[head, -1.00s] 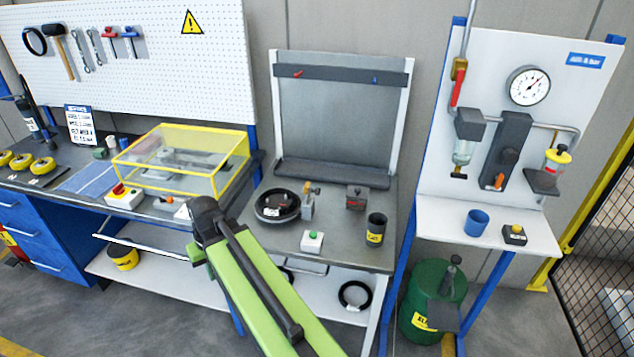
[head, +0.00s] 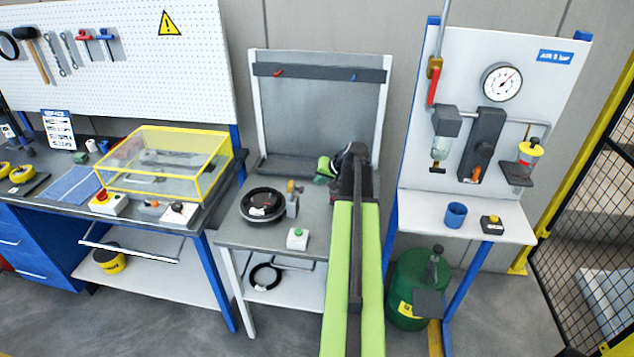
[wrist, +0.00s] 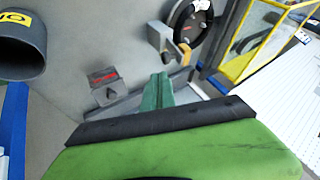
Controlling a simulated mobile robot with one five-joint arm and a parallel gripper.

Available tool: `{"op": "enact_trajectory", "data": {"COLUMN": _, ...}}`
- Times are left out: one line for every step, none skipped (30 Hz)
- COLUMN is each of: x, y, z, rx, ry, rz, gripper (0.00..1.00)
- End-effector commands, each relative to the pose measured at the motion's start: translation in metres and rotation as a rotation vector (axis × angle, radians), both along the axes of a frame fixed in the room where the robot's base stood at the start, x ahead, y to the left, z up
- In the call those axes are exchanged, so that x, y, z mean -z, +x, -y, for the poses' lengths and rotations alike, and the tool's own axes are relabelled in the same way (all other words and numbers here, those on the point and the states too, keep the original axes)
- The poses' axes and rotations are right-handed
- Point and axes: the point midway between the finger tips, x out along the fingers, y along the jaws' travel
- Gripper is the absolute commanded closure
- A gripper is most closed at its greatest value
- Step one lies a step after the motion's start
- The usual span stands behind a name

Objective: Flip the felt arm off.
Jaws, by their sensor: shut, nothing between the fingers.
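On the middle bench, a round black coil holder (head: 263,205) stands beside a grey post with a tan and brass-coloured arm (head: 291,187), which looks like the felt arm. In the wrist view the coil holder (wrist: 190,18) is at the top, and the felt arm (wrist: 184,52) reaches from its grey post to the holder's edge. My gripper (wrist: 158,78) shows as green fingers, shut and empty, below the felt arm in that view and apart from it.
A grey block with a red mark (wrist: 105,90) and a dark cup with a yellow label (wrist: 22,50) are on the bench; my arm hides them in the head view. A green-button box (head: 297,238) sits at the front. A yellow-framed clear cover (head: 165,165) is at left.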

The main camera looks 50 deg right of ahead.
Motion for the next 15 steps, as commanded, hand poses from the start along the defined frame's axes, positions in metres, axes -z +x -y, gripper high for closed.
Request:
{"op": "enact_trajectory", "data": {"x": 0.019, "y": 0.009, "z": 0.002, "rx": -0.001, "ry": 0.0, "rz": -0.001, "gripper": 1.0}}
{"op": "enact_trajectory", "data": {"x": 0.024, "y": 0.013, "z": 0.003, "rx": -0.001, "ry": 0.0, "rz": -0.001, "gripper": 1.0}}
{"op": "enact_trajectory", "data": {"x": 0.031, "y": 0.019, "z": 0.003, "rx": -0.002, "ry": 0.001, "rz": -0.001, "gripper": 1.0}}
{"op": "enact_trajectory", "data": {"x": 0.037, "y": 0.023, "z": 0.004, "rx": -0.002, "ry": 0.0, "rz": -0.001, "gripper": 1.0}}
{"op": "enact_trajectory", "data": {"x": 0.042, "y": 0.027, "z": 0.004, "rx": -0.002, "ry": 0.0, "rz": -0.001, "gripper": 1.0}}
{"op": "enact_trajectory", "data": {"x": 0.049, "y": 0.033, "z": 0.005, "rx": -0.003, "ry": 0.001, "rz": -0.002, "gripper": 1.0}}
{"op": "enact_trajectory", "data": {"x": 0.054, "y": 0.037, "z": 0.006, "rx": -0.002, "ry": 0.0, "rz": -0.001, "gripper": 1.0}}
{"op": "enact_trajectory", "data": {"x": 0.058, "y": 0.041, "z": 0.006, "rx": -0.002, "ry": 0.001, "rz": -0.001, "gripper": 1.0}}
{"op": "enact_trajectory", "data": {"x": 0.064, "y": 0.047, "z": 0.007, "rx": -0.002, "ry": 0.001, "rz": -0.001, "gripper": 1.0}}
{"op": "enact_trajectory", "data": {"x": 0.068, "y": 0.05, "z": 0.007, "rx": -0.002, "ry": 0.0, "rz": -0.001, "gripper": 1.0}}
{"op": "enact_trajectory", "data": {"x": 0.055, "y": 0.055, "z": 0.001, "rx": -0.004, "ry": 0.0, "rz": -0.001, "gripper": 1.0}}
{"op": "enact_trajectory", "data": {"x": 0.052, "y": 0.06, "z": -0.003, "rx": -0.004, "ry": 0.0, "rz": -0.001, "gripper": 1.0}}
{"op": "enact_trajectory", "data": {"x": 0.051, "y": 0.064, "z": -0.006, "rx": -0.003, "ry": 0.001, "rz": -0.001, "gripper": 1.0}}
{"op": "enact_trajectory", "data": {"x": 0.05, "y": 0.068, "z": -0.008, "rx": -0.003, "ry": 0.001, "rz": -0.001, "gripper": 1.0}}
{"op": "enact_trajectory", "data": {"x": 0.05, "y": 0.071, "z": -0.01, "rx": -0.004, "ry": 0.0, "rz": -0.002, "gripper": 1.0}}
